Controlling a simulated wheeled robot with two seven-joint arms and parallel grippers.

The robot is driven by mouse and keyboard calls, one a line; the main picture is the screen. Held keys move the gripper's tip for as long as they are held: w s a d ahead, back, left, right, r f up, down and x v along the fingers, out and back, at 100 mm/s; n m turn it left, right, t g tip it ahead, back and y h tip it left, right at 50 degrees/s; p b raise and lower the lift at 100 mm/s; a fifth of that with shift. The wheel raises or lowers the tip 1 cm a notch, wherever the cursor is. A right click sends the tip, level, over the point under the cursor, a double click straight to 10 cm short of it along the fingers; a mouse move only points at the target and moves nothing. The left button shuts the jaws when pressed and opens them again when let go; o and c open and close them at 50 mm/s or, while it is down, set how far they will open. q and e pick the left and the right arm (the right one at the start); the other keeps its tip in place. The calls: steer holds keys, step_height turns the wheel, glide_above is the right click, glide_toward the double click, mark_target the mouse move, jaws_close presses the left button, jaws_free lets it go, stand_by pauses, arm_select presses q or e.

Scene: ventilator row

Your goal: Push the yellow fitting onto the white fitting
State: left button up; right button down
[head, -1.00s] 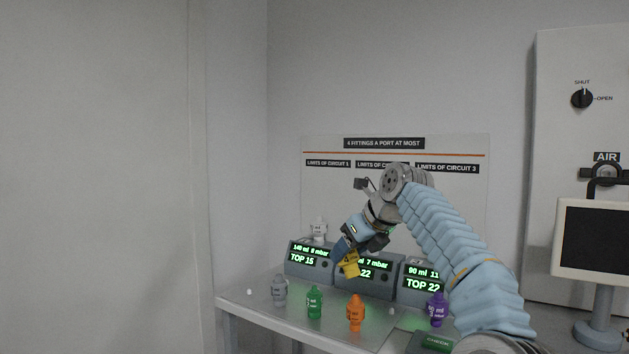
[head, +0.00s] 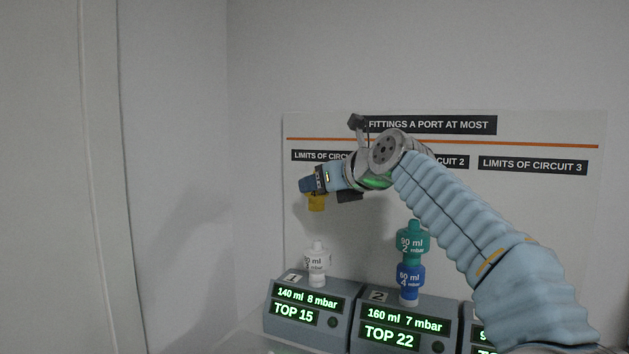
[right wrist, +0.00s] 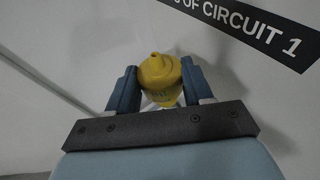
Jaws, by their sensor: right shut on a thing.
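The white fitting (head: 317,262) stands upright on the port of the box marked 1, at the lower middle of the head view. My right gripper (head: 312,194) is shut on the yellow fitting (head: 316,203). It holds the yellow fitting in the air above the white fitting, with a clear gap between them. In the right wrist view the yellow fitting (right wrist: 160,76) sits between the two blue fingers (right wrist: 158,88), its narrow tip showing. The gripper hides part of the yellow fitting in the head view. My left gripper is not in view.
Box 1 (head: 335,305) and box 2 (head: 450,318) stand side by side with green displays. Box 2 carries a blue fitting (head: 409,279) with a teal fitting (head: 412,241) on top. A white board (head: 560,215) with black labels is on the wall behind.

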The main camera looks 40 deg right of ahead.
mark_target(321, 210)
steer(key=shift+s+f, duration=0.1)
steer(key=shift+f, duration=1.2)
steer(key=shift+f+b, duration=0.9)
steer(key=shift+f, duration=0.5)
steer(key=shift+s+f+b, duration=0.1)
steer(key=shift+f+b, duration=0.9)
steer(key=shift+f, duration=0.5)
steer(key=shift+f, duration=0.25)
steer(key=shift+c, duration=2.4)
jaws_free()
steer(key=shift+o, duration=0.5)
steer(key=shift+r, duration=0.15)
steer(key=shift+s+r, duration=0.1)
steer(key=shift+s, duration=0.1)
steer(key=d+v, duration=0.1)
steer(key=v, duration=1.2)
steer(key=shift+a+b, duration=0.3)
steer(key=shift+a, duration=0.2)
